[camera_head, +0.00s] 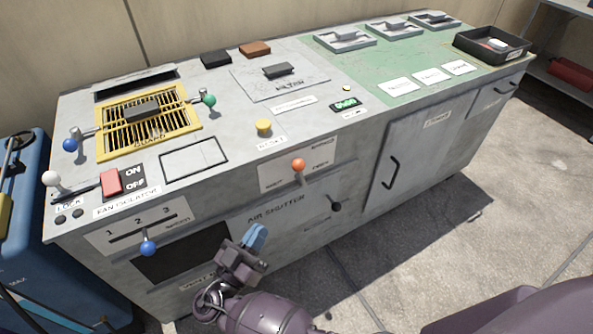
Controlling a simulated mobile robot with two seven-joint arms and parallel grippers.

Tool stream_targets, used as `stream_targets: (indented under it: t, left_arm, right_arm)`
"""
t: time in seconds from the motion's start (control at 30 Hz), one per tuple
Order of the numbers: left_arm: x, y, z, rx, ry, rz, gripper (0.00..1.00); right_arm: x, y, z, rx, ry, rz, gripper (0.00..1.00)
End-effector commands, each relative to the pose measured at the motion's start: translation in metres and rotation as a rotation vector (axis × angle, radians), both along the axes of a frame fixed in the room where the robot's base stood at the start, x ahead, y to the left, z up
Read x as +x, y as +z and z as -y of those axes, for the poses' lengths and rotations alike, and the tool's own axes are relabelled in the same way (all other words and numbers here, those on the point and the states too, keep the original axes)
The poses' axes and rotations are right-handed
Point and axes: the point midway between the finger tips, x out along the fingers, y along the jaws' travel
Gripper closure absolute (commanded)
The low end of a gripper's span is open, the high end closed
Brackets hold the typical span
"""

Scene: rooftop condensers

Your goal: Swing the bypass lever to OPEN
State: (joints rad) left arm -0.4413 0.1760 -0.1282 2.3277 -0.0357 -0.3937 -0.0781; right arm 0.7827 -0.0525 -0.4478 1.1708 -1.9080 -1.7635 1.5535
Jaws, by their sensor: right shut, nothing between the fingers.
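The bypass lever (299,171) is on a pale plate (270,177) on the front face of the grey cabinet. It has an orange ball knob on a short stem. The knob stands between the small labels at the plate's left and right; the right one appears to read OPEN. My right gripper (255,237) is in front of the cabinet, below and left of the lever and apart from it. Its blue fingers are shut with nothing between them. My left gripper is not in view.
A blue-knobbed slider (148,247) and a dark opening (182,254) are left of my gripper. A black knob (335,206) sits below right of the lever. A yellow button (263,126) is on the top above it. Open floor (450,235) lies right of my arm.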

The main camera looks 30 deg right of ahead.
Motion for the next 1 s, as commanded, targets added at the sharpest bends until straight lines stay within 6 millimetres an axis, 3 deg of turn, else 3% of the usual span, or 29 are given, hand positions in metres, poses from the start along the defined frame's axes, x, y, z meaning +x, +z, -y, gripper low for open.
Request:
stream_targets:
  t: [0.57, 1.0]
  left_arm:
    - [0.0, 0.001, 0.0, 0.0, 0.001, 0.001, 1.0]
    - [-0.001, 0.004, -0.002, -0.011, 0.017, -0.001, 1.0]
  right_arm:
    - [0.002, 0.003, 0.0, 0.006, 0.0, 0.001, 1.0]
    - [0.035, 0.027, 0.055, 0.005, 0.0, 0.005, 1.0]
